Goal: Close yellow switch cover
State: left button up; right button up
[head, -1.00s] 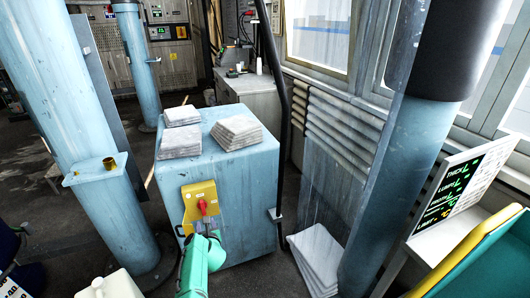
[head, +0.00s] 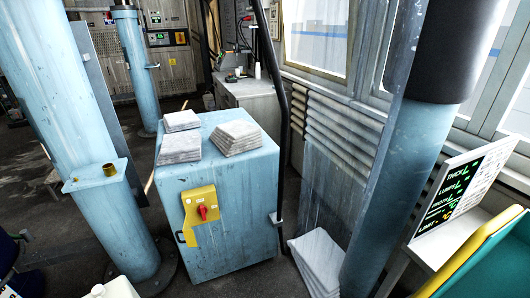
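The yellow switch cover (head: 194,201) is on the front of the light-blue cabinet, near its upper left. A red switch handle (head: 202,212) shows in its middle. A narrower yellow part (head: 190,237) extends below the main yellow plate. At this size I cannot tell whether the cover is fully shut. Neither of my grippers is in view, and nothing hides the front of the switch.
More slabs (head: 318,260) lean at the right, by another column (head: 395,190). A sign (head: 460,195) stands far right.

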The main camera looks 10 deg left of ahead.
aim_at(188, 234)
jog(key=j+u, duration=0.1)
jog(key=j, duration=0.95)
jog(key=i+j+u, duration=0.1)
jog(key=j, duration=0.95)
jog(key=i+l+z, duration=0.1)
jog(key=l, duration=0.3)
